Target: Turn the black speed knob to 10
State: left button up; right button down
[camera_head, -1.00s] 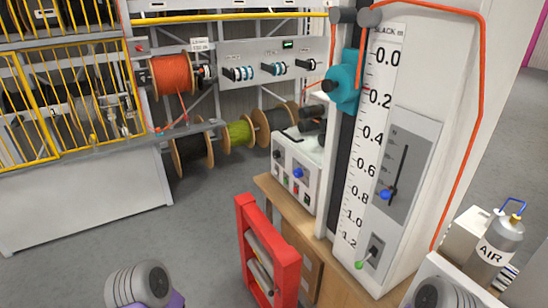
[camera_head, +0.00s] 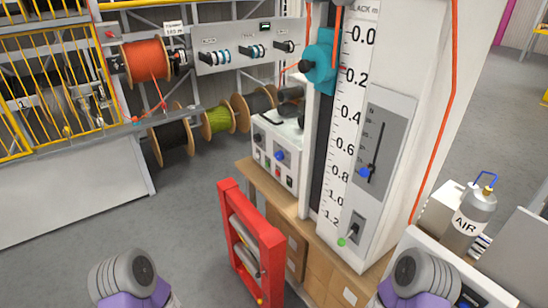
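A white control box (camera_head: 283,148) stands on the wooden bench beside the tall gauge column. Its front has a small black knob (camera_head: 258,137), a blue knob (camera_head: 280,155) and small coloured buttons below. Its markings are too small to read, so I cannot tell if the black knob is the speed knob or where it points. A grey panel (camera_head: 235,35) at the back carries dark pointer knobs, including one at its left (camera_head: 207,58). Parts of both my arms show at the bottom edge, but neither gripper shows. Both arms are well apart from the box.
A tall white column with a scale (camera_head: 349,120) and a grey lever panel (camera_head: 377,145) rises right of the box. Cable reels (camera_head: 146,60) hang at the back. Grey floor (camera_head: 185,225) is clear at left.

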aim_at(256, 138)
jog(key=k, duration=0.55)
jog(key=u, duration=1.15)
jog(key=i, duration=2.75)
jog(key=z, duration=1.15)
